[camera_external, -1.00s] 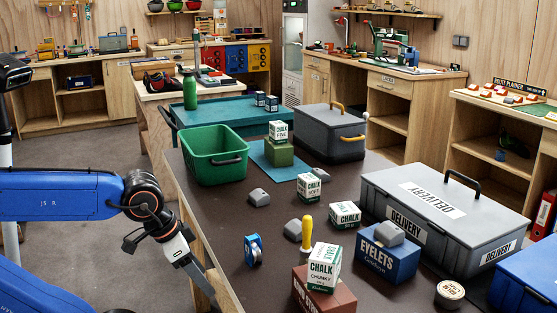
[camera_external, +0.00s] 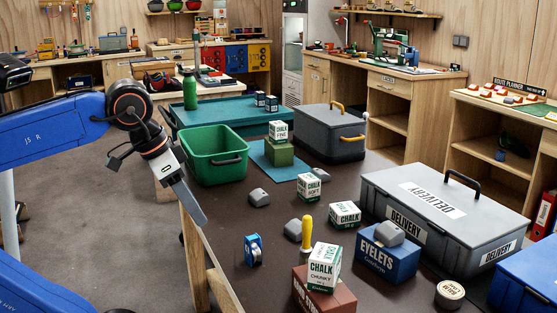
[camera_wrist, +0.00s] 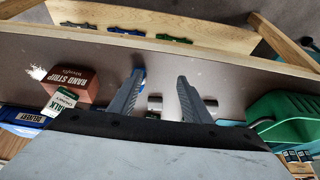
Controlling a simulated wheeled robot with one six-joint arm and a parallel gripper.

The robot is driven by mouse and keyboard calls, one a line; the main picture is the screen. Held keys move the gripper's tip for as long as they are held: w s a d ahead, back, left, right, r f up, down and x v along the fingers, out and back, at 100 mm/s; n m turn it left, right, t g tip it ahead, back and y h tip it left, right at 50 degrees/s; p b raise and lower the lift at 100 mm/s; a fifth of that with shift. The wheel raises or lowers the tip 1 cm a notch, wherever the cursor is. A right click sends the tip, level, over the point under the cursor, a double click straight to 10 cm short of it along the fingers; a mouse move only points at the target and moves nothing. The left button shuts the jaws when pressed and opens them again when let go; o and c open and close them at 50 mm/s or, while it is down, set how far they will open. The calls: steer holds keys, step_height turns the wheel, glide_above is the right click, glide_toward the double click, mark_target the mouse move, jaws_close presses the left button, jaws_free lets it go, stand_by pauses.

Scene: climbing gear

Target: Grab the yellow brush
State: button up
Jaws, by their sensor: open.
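The yellow brush (camera_external: 307,232) shows its handle, standing upright on the dark table between a grey hold and the chalk boxes. Its lower end is partly hidden by the chunky chalk box. I cannot make the brush out in the wrist view. My gripper (camera_external: 197,212) is at the table's left edge, well left of the brush and apart from it, pointing down and to the right. In the wrist view my gripper (camera_wrist: 160,77) has its two fingers spread with nothing between the tips.
A blue tape roll (camera_external: 253,250) stands between my gripper and the brush. A chunky chalk box (camera_external: 323,268) sits on a red-brown box (camera_external: 325,298) in front of the brush. A green bin (camera_external: 214,160) is behind my gripper. A blue eyelets box (camera_external: 388,258) is right of the brush.

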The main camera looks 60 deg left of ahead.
step_height(320, 180, up, 12)
steer(key=m+g+h, duration=0.1)
steer(key=m+g, duration=0.4)
steer(key=m, duration=1.8)
glide_above(306, 248)
steer(key=w+a, duration=0.1)
steer(key=a, duration=0.2)
step_height(306, 248, down, 6)
steer(key=shift+n, duration=0.3)
steer(key=f, duration=0.8)
steer(key=d+f, duration=0.1)
steer(key=f, duration=0.2)
steer(key=shift+s+d+f, duration=0.1)
steer(key=shift+s+f, duration=0.2)
steer(key=shift+f, duration=0.1)
steer(key=shift+d+f, duration=0.25)
steer(key=shift+f, duration=0.6)
steer(key=shift+d+f, duration=0.2)
steer(key=shift+f, duration=0.7)
steer(key=shift+d+f, duration=0.25)
steer(key=shift+f, duration=0.6)
steer(key=shift+c, duration=0.6)
